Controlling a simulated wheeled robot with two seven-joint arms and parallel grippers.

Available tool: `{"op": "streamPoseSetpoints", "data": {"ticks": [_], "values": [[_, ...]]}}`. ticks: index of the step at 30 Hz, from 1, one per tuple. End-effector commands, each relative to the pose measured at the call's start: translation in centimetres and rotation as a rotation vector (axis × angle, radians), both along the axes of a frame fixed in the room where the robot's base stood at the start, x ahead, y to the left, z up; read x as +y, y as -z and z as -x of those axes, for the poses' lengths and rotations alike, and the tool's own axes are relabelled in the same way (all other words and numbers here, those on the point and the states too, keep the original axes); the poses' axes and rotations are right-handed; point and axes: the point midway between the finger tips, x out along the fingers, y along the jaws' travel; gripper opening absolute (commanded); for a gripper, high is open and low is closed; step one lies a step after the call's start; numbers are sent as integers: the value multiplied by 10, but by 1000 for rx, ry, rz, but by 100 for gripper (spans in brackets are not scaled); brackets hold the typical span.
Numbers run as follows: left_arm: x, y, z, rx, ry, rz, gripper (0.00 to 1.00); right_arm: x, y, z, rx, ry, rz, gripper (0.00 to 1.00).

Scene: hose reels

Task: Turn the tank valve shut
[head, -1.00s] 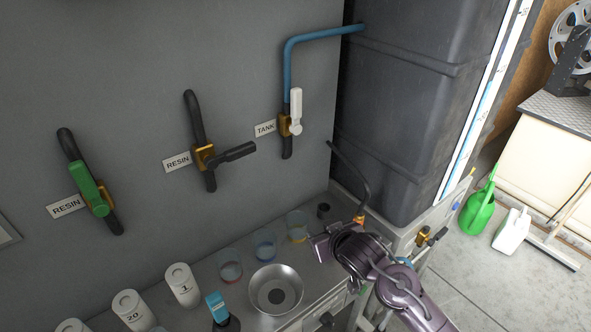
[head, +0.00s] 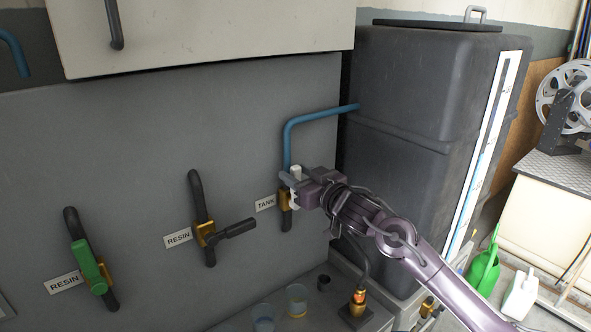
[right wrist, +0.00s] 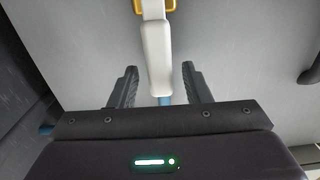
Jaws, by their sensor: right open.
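The tank valve has a white lever handle (head: 295,172) on a brass body (head: 284,199), beside the TANK label (head: 265,203) on the grey wall panel. A blue pipe (head: 287,140) runs into it from above. The handle lies along the pipe line, upright. My right gripper (head: 292,182) is at the handle, coming from the right. In the right wrist view the white handle (right wrist: 157,60) reaches between the two dark open fingers (right wrist: 158,88), with gaps on both sides. Part of the handle is hidden behind the gripper in the head view. My left gripper is not in view.
Two RESIN valves, one with a black lever (head: 230,229) and one with a green lever (head: 88,264), are to the left. A dark tank (head: 410,90) stands close on the right. Cups (head: 297,300) stand on the shelf below.

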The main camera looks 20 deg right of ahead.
Motion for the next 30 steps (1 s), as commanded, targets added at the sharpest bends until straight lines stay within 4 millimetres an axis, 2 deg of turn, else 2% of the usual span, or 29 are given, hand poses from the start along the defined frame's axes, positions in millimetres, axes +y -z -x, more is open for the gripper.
{"op": "streamPoseSetpoints", "data": {"ticks": [4, 12, 22, 30], "values": [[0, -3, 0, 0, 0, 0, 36, 4, 0, -9, 0, 0, 2, 44], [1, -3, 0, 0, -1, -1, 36, 4, 1, -10, 0, 0, 2, 42], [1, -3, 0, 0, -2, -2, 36, 4, 1, -10, 0, 0, 2, 0], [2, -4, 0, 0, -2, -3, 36, 4, 1, -10, 2, 0, -2, 0]]}}
